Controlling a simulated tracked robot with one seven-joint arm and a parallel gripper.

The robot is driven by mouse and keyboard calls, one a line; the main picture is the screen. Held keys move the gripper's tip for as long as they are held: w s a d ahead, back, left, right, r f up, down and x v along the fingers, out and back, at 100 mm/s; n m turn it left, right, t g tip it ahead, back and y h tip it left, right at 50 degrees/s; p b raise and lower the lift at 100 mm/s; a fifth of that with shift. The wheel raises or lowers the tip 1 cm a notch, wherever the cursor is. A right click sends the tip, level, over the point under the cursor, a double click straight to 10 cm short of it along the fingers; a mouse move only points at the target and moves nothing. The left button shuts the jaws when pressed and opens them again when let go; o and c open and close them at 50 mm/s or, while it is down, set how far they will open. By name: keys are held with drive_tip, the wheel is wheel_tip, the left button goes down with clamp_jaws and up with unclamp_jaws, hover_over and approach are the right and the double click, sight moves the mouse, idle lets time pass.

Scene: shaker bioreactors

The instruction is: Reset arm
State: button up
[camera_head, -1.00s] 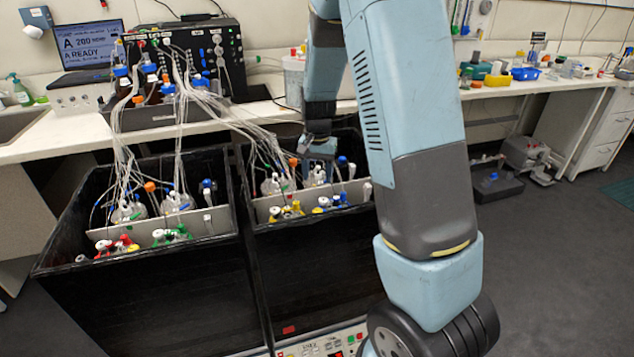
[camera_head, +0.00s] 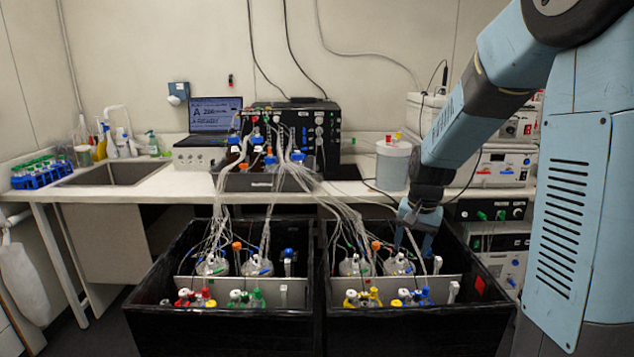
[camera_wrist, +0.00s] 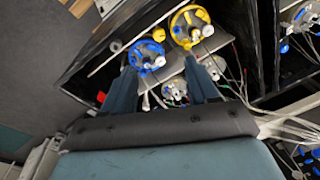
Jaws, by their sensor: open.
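My arm comes in from the right in the head view and reaches down to the right-hand black shaker box (camera_head: 410,328). My gripper (camera_head: 418,240) is over the back right part of that box, beside the tubing and glass vessels (camera_head: 398,264). Its fingertips are hard to make out there. In the wrist view my gripper (camera_wrist: 165,75) shows two blue fingers spread apart with nothing between them. Beyond the fingertips are a blue-topped vessel (camera_wrist: 147,57) and a yellow-topped vessel (camera_wrist: 186,28) inside the box.
A second black box (camera_head: 222,330) with vessels stands to the left. Tubes run from both boxes to the bottle tray (camera_head: 262,182) on the bench. A white tub (camera_head: 393,165) and stacked instruments (camera_head: 497,168) stand near my arm. A sink (camera_head: 115,173) is far left.

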drive_tip(key=s+r+n+t, duration=0.2)
drive_tip(key=s+r, duration=0.5)
drive_tip(key=s, duration=0.4)
drive_tip(key=s+r+n+t, duration=0.2)
drive_tip(key=s+r, duration=0.6)
drive_tip(key=s, duration=0.4)
drive_tip(key=shift+s+n+h, duration=0.2)
drive_tip(key=shift+n+h, duration=0.1)
drive_tip(key=shift+n, duration=0.1)
drive_tip(key=shift+r, duration=0.1)
